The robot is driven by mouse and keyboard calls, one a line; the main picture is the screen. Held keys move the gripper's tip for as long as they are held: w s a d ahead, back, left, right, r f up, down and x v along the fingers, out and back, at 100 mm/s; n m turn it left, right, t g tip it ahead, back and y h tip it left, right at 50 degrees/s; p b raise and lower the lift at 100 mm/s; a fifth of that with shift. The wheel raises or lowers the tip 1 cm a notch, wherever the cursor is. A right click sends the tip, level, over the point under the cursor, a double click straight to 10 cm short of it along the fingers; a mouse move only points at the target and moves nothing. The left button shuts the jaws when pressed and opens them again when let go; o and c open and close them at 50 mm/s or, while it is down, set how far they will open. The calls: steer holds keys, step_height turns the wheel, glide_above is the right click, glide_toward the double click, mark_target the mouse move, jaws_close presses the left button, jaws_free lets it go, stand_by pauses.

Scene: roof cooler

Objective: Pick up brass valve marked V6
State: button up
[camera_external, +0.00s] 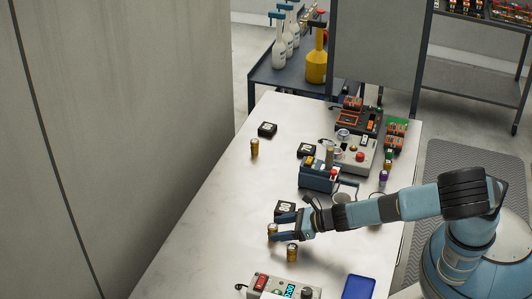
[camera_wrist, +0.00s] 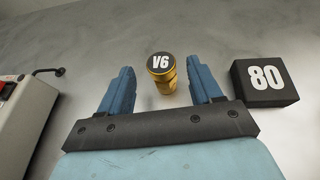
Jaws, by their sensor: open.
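The brass valve marked V6 (camera_wrist: 162,72) stands upright, with white letters on its black top. In the wrist view it sits between and slightly beyond the two blue fingers of my gripper (camera_wrist: 156,88), with a gap on either side. In the external view the valve at the fingertips (camera_external: 271,231) is partly covered by my gripper (camera_external: 274,227), which is open over the table. Whether the fingers touch the valve cannot be told from the external view, but in the wrist view they look apart from it.
A black block marked 80 (camera_wrist: 266,82) stands close to the right finger in the wrist view. Another brass valve (camera_external: 292,253) stands near my gripper, and one (camera_external: 254,148) stands farther back. A grey control box (camera_external: 284,287) lies at the front. The table's left side is clear.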

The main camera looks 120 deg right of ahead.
mark_target(266, 238)
steer(key=shift+x, duration=2.55)
steer(key=shift+s+f, duration=0.1)
steer(key=c, duration=1.1)
steer(key=shift+c, duration=0.2)
